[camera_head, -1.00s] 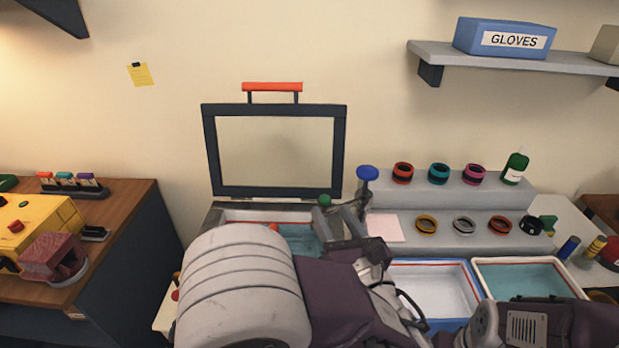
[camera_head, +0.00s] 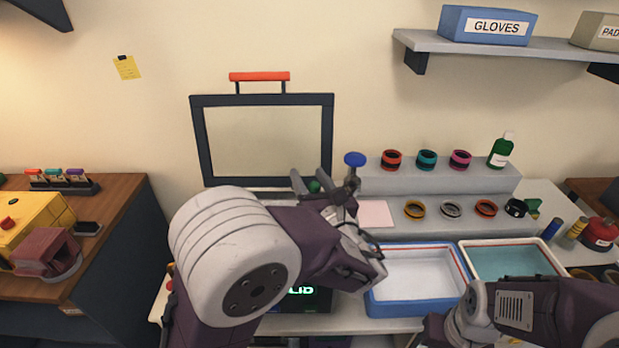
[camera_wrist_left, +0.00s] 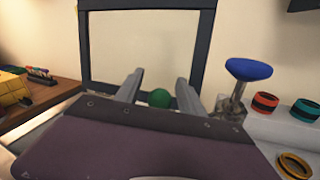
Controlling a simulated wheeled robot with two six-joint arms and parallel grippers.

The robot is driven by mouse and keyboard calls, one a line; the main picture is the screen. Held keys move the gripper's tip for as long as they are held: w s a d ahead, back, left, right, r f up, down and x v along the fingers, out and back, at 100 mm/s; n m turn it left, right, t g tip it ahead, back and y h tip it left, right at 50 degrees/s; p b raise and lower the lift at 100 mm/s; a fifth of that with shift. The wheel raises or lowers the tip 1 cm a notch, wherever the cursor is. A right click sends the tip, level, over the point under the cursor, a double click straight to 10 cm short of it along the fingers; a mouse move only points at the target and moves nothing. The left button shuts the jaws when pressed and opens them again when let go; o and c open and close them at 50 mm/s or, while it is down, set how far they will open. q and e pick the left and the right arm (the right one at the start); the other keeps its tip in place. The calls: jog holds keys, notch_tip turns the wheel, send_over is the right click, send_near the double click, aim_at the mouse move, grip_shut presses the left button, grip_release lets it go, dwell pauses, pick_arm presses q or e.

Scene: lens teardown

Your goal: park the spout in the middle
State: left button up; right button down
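My left gripper (camera_head: 325,186) is open near the front of the upright dark frame. A green ball-shaped knob (camera_head: 314,186) shows between its fingers. In the left wrist view the green knob (camera_wrist_left: 160,98) appears between the two fingers (camera_wrist_left: 158,88), with a gap on each side; I cannot tell its depth. A blue knob (camera_head: 355,159) on a metal post (camera_head: 352,184) stands just right of the gripper, and it also shows in the left wrist view (camera_wrist_left: 248,70). I cannot make out the spout itself; my left arm hides the area below. My right gripper is out of view.
The dark frame (camera_head: 326,150) with a red handle stands behind. Grey steps (camera_head: 380,186) hold several coloured rings and a green bottle (camera_head: 501,150). A blue-rimmed tray (camera_head: 370,296) and a teal-floored tray (camera_head: 510,258) lie right of my left arm.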

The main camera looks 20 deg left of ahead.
pick_arm(q)
grip_shut()
dwell(1.3)
